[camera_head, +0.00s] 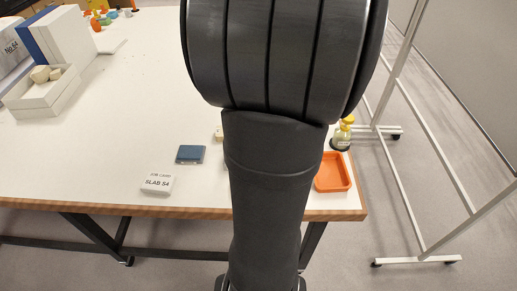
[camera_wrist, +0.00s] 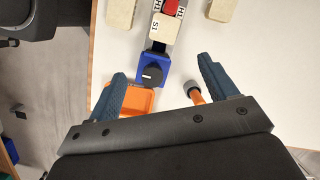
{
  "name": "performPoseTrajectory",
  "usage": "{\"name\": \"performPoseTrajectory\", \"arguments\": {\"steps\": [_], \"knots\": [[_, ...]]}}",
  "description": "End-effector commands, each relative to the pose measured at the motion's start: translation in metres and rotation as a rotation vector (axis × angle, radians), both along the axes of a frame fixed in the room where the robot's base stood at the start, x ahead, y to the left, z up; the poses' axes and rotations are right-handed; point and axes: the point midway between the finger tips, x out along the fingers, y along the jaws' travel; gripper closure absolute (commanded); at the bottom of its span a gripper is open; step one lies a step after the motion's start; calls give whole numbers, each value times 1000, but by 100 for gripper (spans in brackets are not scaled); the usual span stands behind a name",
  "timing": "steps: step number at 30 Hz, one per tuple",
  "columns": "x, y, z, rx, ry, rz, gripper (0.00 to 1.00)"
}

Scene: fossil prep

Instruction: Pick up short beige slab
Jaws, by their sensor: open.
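Two plain beige slabs lie at the top of the wrist view, one on the left (camera_wrist: 120,13) and one on the right (camera_wrist: 222,9). Both are cut off by the frame's top edge, so I cannot tell which is the shorter. In the head view a small beige piece (camera_head: 219,134) peeks out left of my arm; the rest there is hidden. My gripper (camera_wrist: 162,72) is open, with nothing seen held. Its blue-grey fingers are spread on either side of a blue and black item, and both slabs lie beyond the fingertips.
Between the slabs is a beige block marked S1 (camera_wrist: 161,28) touching a blue and black item (camera_wrist: 154,68). An orange tray (camera_head: 334,172) and an orange-handled tool (camera_wrist: 194,93) are close by. A dark blue box (camera_head: 190,154) and a SLAB S4 label (camera_head: 157,183) lie left of my arm.

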Motion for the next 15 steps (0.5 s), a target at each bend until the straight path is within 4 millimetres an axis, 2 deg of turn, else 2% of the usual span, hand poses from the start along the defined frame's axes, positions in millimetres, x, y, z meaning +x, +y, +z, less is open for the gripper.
{"name": "performPoseTrajectory", "arguments": {"steps": [3, 6, 11, 15], "knots": [[-1, -15, -2, 61, 63, -259, 22], [-1, -21, -3, 95, 105, -407, 22], [-1, -24, -6, 121, 138, -512, 22], [-1, -17, -23, 123, 142, -518, 22]]}}
